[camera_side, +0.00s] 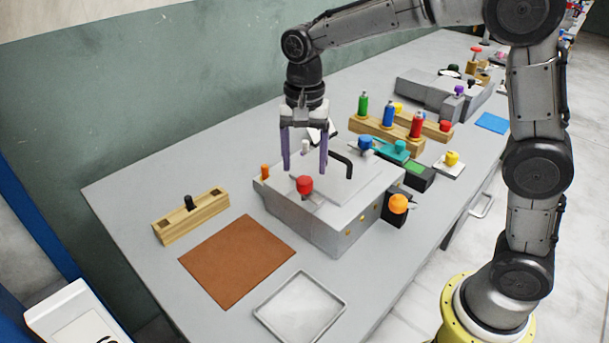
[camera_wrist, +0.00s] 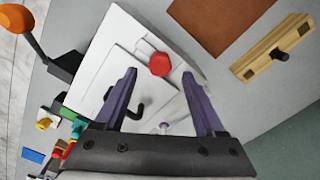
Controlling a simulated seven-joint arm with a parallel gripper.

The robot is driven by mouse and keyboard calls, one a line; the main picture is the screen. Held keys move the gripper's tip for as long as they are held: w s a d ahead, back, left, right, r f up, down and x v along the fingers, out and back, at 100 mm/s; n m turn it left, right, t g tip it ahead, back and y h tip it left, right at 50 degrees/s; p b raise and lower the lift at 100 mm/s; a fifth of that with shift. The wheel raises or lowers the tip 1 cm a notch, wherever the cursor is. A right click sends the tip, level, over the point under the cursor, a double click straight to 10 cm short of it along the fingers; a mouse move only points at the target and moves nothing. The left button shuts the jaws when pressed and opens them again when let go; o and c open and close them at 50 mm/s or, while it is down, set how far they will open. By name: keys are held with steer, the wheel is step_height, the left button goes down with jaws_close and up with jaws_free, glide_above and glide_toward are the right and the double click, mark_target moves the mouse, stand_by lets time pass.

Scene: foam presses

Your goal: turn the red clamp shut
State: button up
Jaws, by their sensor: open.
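The red clamp (camera_side: 305,185) is a red knob on the top of a grey press box (camera_side: 310,220), near its front left corner. In the wrist view the red clamp (camera_wrist: 159,64) lies just beyond the fingertips, roughly between them. My gripper (camera_side: 304,170) is open and points down above the box, with its purple fingers apart and nothing between them. In the wrist view my gripper (camera_wrist: 160,72) shows both fingers spread. I cannot tell how far above the knob the fingertips are. What lies under the knob is hidden.
A black bent handle (camera_side: 342,160) and a white knob (camera_side: 305,146) stand on the box. An orange ball lever (camera_side: 398,204) is at its right. Coloured bottles stand behind.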

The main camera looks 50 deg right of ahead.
mark_target(304, 179)
steer(key=shift+f, duration=2.15)
jaws_close()
